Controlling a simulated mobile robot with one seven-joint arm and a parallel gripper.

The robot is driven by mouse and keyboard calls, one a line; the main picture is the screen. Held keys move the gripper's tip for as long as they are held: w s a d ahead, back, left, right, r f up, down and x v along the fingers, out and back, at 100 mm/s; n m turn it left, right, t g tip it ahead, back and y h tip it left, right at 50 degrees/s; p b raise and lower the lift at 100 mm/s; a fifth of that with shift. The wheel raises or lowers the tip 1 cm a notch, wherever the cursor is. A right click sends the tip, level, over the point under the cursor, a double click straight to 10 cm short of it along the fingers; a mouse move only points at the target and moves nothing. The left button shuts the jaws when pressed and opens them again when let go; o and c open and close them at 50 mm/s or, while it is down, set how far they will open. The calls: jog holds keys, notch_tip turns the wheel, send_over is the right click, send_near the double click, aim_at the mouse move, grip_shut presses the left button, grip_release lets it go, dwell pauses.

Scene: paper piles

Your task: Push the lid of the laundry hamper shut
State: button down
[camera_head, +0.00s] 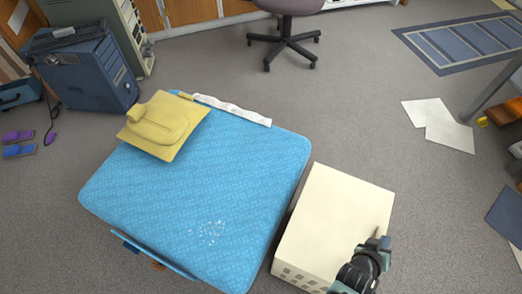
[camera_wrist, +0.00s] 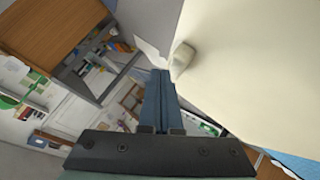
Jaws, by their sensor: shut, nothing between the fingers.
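The laundry hamper (camera_head: 305,278) is a cream box with a perforated side, standing on the floor at the lower right in the head view. Its plain cream lid (camera_head: 335,210) covers the top; whether a gap remains under it I cannot tell. My gripper (camera_head: 380,238) is shut and empty at the lid's right edge. In the wrist view the lid (camera_wrist: 255,65) fills the upper right, with a small cream knob (camera_wrist: 182,60) at its edge. My gripper (camera_wrist: 160,78) has its closed fingertips close beside the knob; I cannot tell whether they touch.
A blue mattress (camera_head: 200,200) lies left of the hamper, with a yellow cushion (camera_head: 160,125) on it. Dark blue computer cases (camera_head: 85,75) and an office chair (camera_head: 285,40) stand behind. Papers (camera_head: 445,130) lie on the right floor; the carpet behind the hamper is clear.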

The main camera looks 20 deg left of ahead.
notch_tip(320, 180, up, 4)
jog(key=p, duration=0.3)
jog(key=shift+w, duration=0.1)
jog(key=s+r+p, duration=0.5)
jog(key=s+r, duration=0.2)
jog(key=shift+a, duration=0.45)
jog(key=shift+s, duration=0.1)
